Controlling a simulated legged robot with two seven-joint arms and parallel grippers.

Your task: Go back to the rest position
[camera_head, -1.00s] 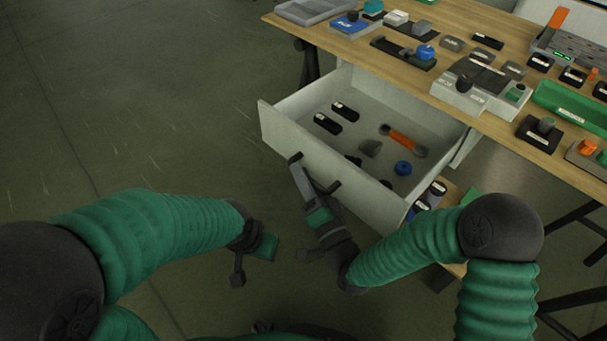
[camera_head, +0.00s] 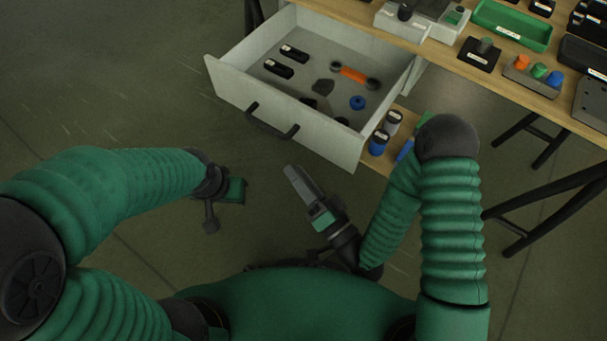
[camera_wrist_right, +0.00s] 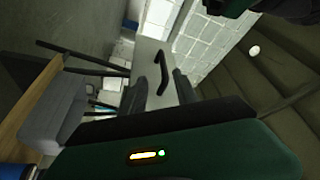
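My right gripper (camera_head: 296,180) is in front of the open drawer, apart from it and nearer my body. In the right wrist view its two dark fingers (camera_wrist_right: 160,94) stand apart with nothing held between them. The drawer's black handle (camera_head: 272,122) is free; it also shows beyond the fingers in the right wrist view (camera_wrist_right: 162,72). My left gripper (camera_head: 212,210) hangs low over the floor at the left, away from the drawer. Its fingers are too small and dark to tell their opening.
The pale drawer (camera_head: 290,120) stands pulled out under the wooden table (camera_head: 455,55). It holds black blocks, an orange-handled tool (camera_head: 352,74) and a blue ring (camera_head: 357,102). Several cans (camera_head: 378,142) stand on a lower shelf. The floor at the left is clear.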

